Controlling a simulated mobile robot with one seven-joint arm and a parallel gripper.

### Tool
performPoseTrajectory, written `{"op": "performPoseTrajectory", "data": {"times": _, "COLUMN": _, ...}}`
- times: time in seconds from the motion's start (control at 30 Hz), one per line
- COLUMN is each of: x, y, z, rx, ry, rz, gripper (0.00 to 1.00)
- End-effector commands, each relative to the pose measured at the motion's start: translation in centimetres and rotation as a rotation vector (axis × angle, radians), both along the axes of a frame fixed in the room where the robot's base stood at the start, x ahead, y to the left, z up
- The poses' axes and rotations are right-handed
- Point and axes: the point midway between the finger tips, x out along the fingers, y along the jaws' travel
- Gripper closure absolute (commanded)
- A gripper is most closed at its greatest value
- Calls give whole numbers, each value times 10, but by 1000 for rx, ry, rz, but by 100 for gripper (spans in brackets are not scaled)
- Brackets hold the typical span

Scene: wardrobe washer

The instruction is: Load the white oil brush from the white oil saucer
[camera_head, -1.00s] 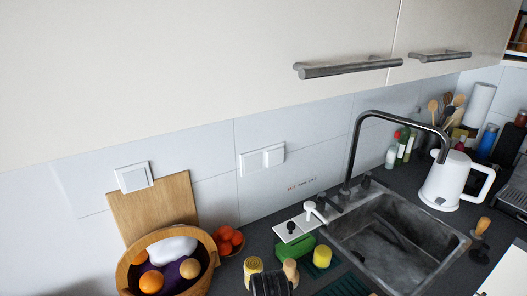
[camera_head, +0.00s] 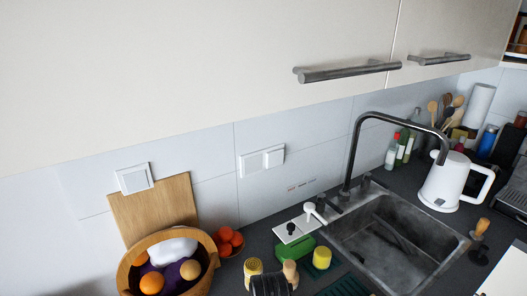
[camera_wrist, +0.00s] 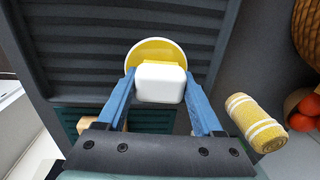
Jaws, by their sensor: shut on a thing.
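In the wrist view, my gripper (camera_wrist: 160,84) has its two blue fingers on either side of a white block-shaped piece with a yellow edge, the white oil brush (camera_wrist: 160,85). The gripper is shut on it. Right behind the brush is the round white oil saucer (camera_wrist: 133,52) with a yellow inside. The brush covers the lower part of the saucer, so I cannot tell whether its tip touches the saucer. I cannot make out the brush or the saucer for sure in the head view.
A yellow-and-white striped roll (camera_wrist: 257,122) lies to the right of my gripper. A dark ribbed surface (camera_wrist: 85,60) lies below. The head view shows a fruit basket (camera_head: 195,285), a sink (camera_head: 390,245), a faucet (camera_head: 352,150) and a white kettle (camera_head: 443,185).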

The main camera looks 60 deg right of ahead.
Motion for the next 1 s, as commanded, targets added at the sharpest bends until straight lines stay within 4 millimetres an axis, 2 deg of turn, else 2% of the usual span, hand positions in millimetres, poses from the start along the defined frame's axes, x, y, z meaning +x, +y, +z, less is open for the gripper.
{"op": "performPoseTrajectory", "data": {"times": 0.57, "x": -1, "y": 1, "z": -2, "rx": 3, "ry": 3, "rz": 0, "gripper": 76}}
{"op": "performPoseTrajectory", "data": {"times": 0.67, "x": -1, "y": 1, "z": 3, "rx": 4, "ry": 2, "rz": 0, "gripper": 76}}
{"op": "performPoseTrajectory", "data": {"times": 1.0, "x": 0, "y": 1, "z": 37, "rx": 2, "ry": 2, "rz": 0, "gripper": 76}}
